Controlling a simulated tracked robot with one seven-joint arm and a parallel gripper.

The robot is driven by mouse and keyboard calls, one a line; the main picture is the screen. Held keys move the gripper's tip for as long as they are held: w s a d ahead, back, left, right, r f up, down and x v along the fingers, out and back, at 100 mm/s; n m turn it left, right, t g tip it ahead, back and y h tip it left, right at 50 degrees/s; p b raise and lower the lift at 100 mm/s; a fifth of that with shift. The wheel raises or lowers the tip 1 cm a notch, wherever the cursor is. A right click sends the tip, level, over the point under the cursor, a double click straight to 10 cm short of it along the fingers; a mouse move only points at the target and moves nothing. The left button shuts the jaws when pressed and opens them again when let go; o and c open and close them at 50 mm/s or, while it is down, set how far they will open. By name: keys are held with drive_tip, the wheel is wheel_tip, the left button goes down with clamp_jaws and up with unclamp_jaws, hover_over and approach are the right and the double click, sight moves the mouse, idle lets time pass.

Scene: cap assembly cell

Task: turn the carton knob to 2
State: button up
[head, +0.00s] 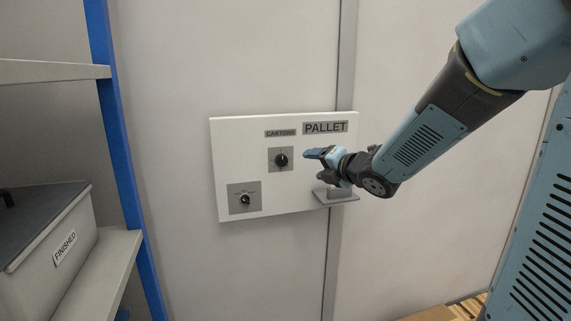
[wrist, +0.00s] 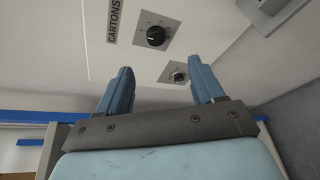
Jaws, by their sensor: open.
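The carton knob (head: 281,160) is a black round knob on a grey square plate, under the "CARTONS" label (head: 280,133) on a white panel. In the wrist view the carton knob (wrist: 156,36) shows above and beyond my fingers, with small marks around it too blurred to read. I cannot tell which number it points to. My gripper (head: 312,166) is open and empty, just right of the carton knob in the head view and apart from it. In the wrist view its two blue fingers (wrist: 160,80) are spread wide with nothing between them.
A second black knob (head: 245,199) sits on a larger grey plate at the panel's lower left. A "PALLET" label (head: 325,127) is at upper right, and a grey bracket (head: 338,196) juts out below my gripper. A shelf with a "FINISHED" bin (head: 62,243) stands left.

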sight(283, 162)
drive_tip(key=shift+n+y, duration=0.3)
drive_tip(key=shift+n, duration=0.2)
drive_tip(key=x, duration=1.4)
drive_tip(key=shift+s+a+f, duration=0.1)
drive_tip(key=shift+a+f, duration=0.1)
drive_tip(key=shift+a, duration=0.2)
drive_tip(key=c, duration=1.1)
drive_tip(key=shift+o, duration=0.2)
drive_tip(key=shift+d, duration=0.1)
